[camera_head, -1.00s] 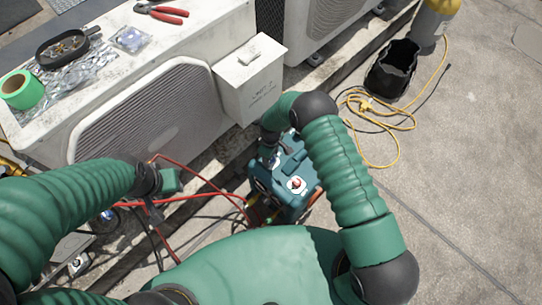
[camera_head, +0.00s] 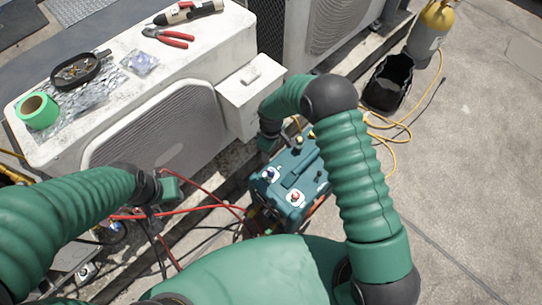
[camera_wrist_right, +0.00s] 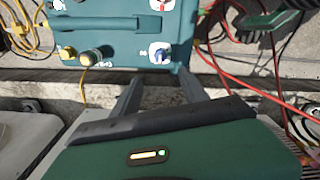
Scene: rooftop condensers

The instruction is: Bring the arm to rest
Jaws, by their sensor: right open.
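My right arm arches over the teal machine, and its gripper (camera_head: 268,143) is at the machine's upper left edge. In the right wrist view the two fingers of this gripper (camera_wrist_right: 160,92) are spread apart with nothing between them. The teal machine (camera_head: 297,170) has a blue knob (camera_head: 268,174), a red-and-white knob (camera_head: 295,197) and a carry handle. It fills the top of the wrist view (camera_wrist_right: 110,45), just beyond the fingertips. My left gripper (camera_head: 160,192) is at the condenser's lower front near red hoses; its jaws are too unclear to read.
A white condenser (camera_head: 195,50) bears green tape (camera_head: 37,111), a black dish (camera_head: 75,72) and red-handled pliers (camera_head: 168,37). A white box (camera_head: 250,95) is on its side. A black bag (camera_head: 388,80), a yellow-topped cylinder (camera_head: 432,30) and a yellow hose stand right. Open concrete lies at right.

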